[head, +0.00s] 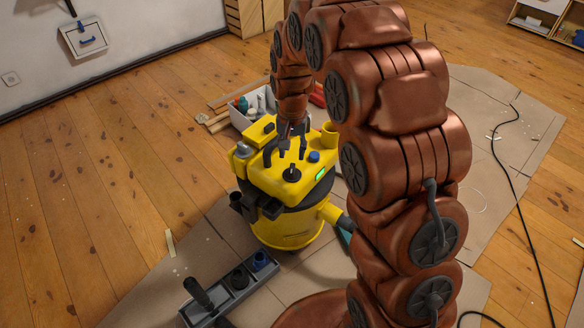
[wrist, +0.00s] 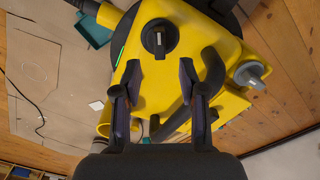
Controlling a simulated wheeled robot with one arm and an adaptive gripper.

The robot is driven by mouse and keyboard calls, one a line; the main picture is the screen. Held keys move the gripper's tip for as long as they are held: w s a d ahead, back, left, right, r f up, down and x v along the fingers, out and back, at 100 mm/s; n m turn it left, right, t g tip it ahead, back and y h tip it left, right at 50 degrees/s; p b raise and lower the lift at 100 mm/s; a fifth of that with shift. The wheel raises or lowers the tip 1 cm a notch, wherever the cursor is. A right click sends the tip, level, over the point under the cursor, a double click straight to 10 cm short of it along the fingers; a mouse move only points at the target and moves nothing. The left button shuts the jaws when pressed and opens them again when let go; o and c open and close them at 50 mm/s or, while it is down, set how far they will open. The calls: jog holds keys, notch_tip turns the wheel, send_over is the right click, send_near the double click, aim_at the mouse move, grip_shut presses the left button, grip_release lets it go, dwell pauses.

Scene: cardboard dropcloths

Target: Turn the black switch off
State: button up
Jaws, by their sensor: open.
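The black switch (head: 291,173) is a round rotary knob with a raised grip bar on top of a yellow vacuum (head: 284,228). In the wrist view the switch (wrist: 159,38) shows a white mark on its grip. A green light (head: 320,173) glows on the vacuum's top to its right. My gripper (head: 292,150) points down over the vacuum's top, just behind the switch in the head view. In the wrist view my gripper (wrist: 159,78) has its fingers spread with nothing between them. The switch lies ahead of the fingertips, seemingly apart from them.
A blue knob (head: 314,156), a grey knob (head: 243,149) and a black handle (wrist: 211,70) rise from the vacuum's top near my fingers. A grey tool tray (head: 232,296) lies in front. A white bin (head: 258,107) stands behind. A black cable (head: 521,205) crosses the floor at right.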

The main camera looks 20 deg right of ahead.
aim_at(292, 168)
notch_tip(292, 168, down, 7)
jog(key=shift+r+b, duration=0.2)
jog(key=shift+b, duration=0.35)
grip_shut()
